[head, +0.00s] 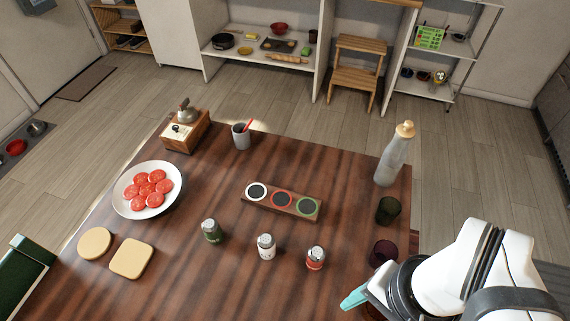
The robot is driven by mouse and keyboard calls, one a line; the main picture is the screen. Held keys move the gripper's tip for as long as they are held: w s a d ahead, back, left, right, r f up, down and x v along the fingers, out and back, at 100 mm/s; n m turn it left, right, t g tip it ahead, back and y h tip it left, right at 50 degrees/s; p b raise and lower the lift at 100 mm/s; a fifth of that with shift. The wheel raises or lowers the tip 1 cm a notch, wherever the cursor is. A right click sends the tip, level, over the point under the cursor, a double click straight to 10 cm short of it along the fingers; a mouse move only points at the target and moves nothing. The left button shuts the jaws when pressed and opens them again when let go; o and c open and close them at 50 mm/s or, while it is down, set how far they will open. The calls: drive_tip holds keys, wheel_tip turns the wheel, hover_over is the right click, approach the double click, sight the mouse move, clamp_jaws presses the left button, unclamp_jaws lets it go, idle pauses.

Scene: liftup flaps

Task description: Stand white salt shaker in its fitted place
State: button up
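The white salt shaker (266,247), with a silvery cap, stands upright on the wooden table (180,265). A green shaker (211,231) stands to its left and a red shaker (315,258) to its right. Behind them, a small wooden holder (270,203) has three empty round dark places, ringed white (257,191), red (282,199) and green (308,206) from left to right. My gripper (354,299) is at the bottom right, apart from the shakers. Only a teal fingertip part shows; the arm hides the rest, so I cannot see its opening.
A dark red glass (383,253) stands close to my arm. Behind it are a dark green glass (388,210) and a tall bottle (394,157). A plate of tomato slices (147,190) is at left. The table between the shakers and the holder is clear.

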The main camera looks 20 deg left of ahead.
drive_tip(key=o, duration=0.4)
drive_tip(key=n+h, duration=0.2)
drive_tip(key=n, duration=1.1)
hover_over(267, 244)
drive_tip(key=w, duration=0.2)
wheel_tip(267, 244, down, 5)
drive_tip(key=shift+s+r, duration=0.1)
drive_tip(key=shift+s, duration=0.05)
drive_tip(key=f, duration=1.5)
drive_tip(key=shift+s+a+f, duration=0.25)
drive_tip(key=shift+a, duration=0.1)
drive_tip(key=shift+c, duration=0.2)
